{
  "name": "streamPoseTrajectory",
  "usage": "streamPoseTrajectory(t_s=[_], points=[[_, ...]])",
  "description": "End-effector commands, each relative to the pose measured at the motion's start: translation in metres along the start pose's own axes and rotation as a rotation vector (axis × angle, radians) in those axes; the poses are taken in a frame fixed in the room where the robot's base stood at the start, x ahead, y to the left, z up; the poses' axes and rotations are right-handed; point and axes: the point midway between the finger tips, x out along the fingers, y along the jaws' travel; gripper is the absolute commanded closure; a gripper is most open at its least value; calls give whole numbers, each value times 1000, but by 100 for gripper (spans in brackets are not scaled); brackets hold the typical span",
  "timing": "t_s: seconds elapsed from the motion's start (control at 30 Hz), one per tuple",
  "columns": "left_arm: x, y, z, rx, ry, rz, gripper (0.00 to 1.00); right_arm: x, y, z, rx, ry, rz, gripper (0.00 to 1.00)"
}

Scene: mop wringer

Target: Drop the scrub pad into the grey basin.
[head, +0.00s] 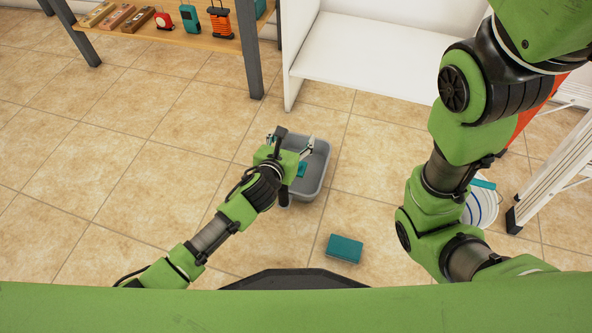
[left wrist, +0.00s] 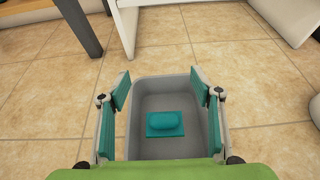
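The grey basin (head: 318,169) stands on the tiled floor, left of the right arm. A teal pad with a rounded raised top (left wrist: 165,123) lies flat on the basin's floor, apart from its walls; part of it shows in the head view (head: 302,169). My left gripper (left wrist: 161,88) is open and empty above the basin, its teal-padded fingers wide apart on either side of the pad and not touching it. In the head view, the left wrist hides the basin's left part. A second teal block (head: 345,248) lies on the floor in front of the basin. My right gripper is not visible.
A white shelf unit (head: 375,55) and a wooden bench (head: 185,38) with several small items stand behind. A white bucket (head: 482,210) and a stepladder (head: 555,165) are at the right. Floor left of the basin is clear.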

Motion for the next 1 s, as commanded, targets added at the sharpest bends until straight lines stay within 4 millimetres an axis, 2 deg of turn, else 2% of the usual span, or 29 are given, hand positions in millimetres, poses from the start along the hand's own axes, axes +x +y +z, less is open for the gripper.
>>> streamPoseTrajectory(t_s=[0.27, 0.43, 0.57, 0.8, 1.0], points=[[0, 0, -1, 0, 1, 0, 42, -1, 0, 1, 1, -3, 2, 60], [-12, 0, -1, 1, 0, -1, 42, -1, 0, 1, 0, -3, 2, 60], [-33, 0, -2, 2, 1, -2, 42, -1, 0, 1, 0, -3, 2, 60], [-80, 0, -1, 2, 1, -2, 42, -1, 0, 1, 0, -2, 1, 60], [-110, 0, -1, 2, 1, -1, 42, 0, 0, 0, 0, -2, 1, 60]])
